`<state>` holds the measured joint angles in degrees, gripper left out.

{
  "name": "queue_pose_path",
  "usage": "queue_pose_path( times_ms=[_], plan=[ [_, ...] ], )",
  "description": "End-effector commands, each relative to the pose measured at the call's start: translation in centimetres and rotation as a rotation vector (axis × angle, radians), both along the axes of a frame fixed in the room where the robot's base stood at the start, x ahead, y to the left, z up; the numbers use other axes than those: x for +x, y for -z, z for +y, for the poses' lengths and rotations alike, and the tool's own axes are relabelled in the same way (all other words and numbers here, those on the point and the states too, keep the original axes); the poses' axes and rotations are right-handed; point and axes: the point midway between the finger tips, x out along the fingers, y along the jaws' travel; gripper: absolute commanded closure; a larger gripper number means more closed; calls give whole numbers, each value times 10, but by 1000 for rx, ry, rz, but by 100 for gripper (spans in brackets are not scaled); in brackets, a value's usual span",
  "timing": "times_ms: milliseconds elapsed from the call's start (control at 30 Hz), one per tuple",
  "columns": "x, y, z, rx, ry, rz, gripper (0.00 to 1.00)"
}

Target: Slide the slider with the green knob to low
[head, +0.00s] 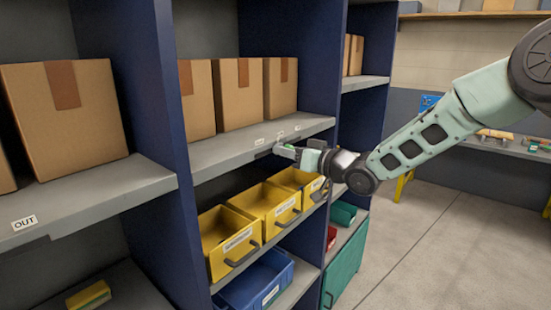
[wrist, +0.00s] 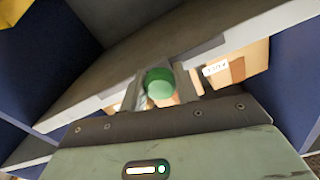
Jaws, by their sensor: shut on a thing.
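The green knob (wrist: 159,84) shows in the wrist view as a round green end, between the two fingers of my gripper (wrist: 158,98). My gripper is shut on it. In the head view my gripper (head: 285,151) is at the front edge of the grey shelf (head: 230,150), below the small white labels. The slider's track is mostly hidden behind the gripper and shelf edge. A white label (wrist: 215,68) is right of the knob in the wrist view, its text not clear to me. The knob's position along the track cannot be told.
Cardboard boxes (head: 237,90) stand on the shelf above. Yellow drawers (head: 265,202) with handles are just below my gripper, and a blue bin (head: 255,283) is lower. A dark blue upright (head: 345,95) stands close behind the gripper. Open floor (head: 430,250) lies to the right.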

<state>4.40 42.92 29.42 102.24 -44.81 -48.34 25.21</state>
Motion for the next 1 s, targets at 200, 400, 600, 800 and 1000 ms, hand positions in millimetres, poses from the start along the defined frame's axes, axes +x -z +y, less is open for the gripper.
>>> queue_pose_path(
  times_ms=[200, 400, 600, 800, 1000],
  plan=[
    [12, -1, -10, 5, 1, 3, 100],
    [12, -1, -9, 4, 0, 3, 100],
    [12, -1, -9, 3, 0, 3, 48],
    [11, 0, -10, 1, 0, 2, 48],
    [-1, 1, -26, 1, 1, 0, 48]
  ],
)
